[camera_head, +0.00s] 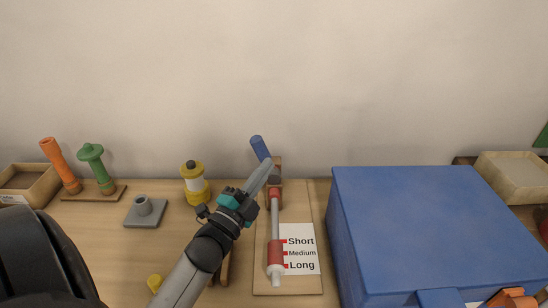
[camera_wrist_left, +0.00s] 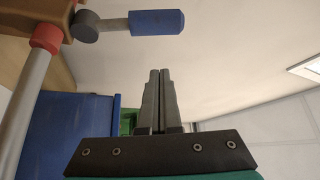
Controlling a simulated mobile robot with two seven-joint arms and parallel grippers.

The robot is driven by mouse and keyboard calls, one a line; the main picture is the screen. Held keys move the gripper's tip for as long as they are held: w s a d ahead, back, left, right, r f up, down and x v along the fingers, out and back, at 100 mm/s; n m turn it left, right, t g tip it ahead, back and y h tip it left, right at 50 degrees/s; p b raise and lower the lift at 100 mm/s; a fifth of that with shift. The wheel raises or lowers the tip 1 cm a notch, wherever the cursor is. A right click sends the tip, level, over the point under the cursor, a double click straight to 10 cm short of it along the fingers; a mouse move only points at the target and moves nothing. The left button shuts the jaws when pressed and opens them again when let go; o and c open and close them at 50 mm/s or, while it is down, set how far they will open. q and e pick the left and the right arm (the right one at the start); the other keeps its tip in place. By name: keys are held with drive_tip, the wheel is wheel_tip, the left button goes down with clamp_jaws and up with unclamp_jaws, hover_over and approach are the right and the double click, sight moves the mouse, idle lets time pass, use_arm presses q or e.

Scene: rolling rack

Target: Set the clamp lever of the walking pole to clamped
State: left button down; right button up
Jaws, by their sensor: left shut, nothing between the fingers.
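The walking pole (camera_head: 275,220) lies along a wooden board, a grey shaft with red collars and a pale end. Its clamp lever (camera_head: 260,148) has a blue grip and stands out from the pole's far end, tilted slightly left. In the left wrist view the blue grip (camera_wrist_left: 157,22) juts sideways from a dark grey hub beside the red collar. My left gripper (camera_head: 265,170) is shut and empty. In the head view its tips lie just below the blue grip and partly hide the lever's base. In the wrist view the fingers (camera_wrist_left: 158,85) are apart from the grip.
A card (camera_head: 301,250) reading Short, Medium, Long lies beside the pole. A large blue box (camera_head: 430,220) stands close on the right. A yellow-and-white cylinder (camera_head: 195,185), a grey socket block (camera_head: 145,211) and green and orange pegs (camera_head: 92,160) stand left.

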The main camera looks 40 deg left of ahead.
use_arm(q)
drive_tip(key=shift+v, duration=2.15)
use_arm(e)
drive_tip(key=shift+a, duration=0.55)
use_arm(q)
drive_tip(key=shift+d+r, duration=0.1)
drive_tip(key=shift+d, duration=0.05)
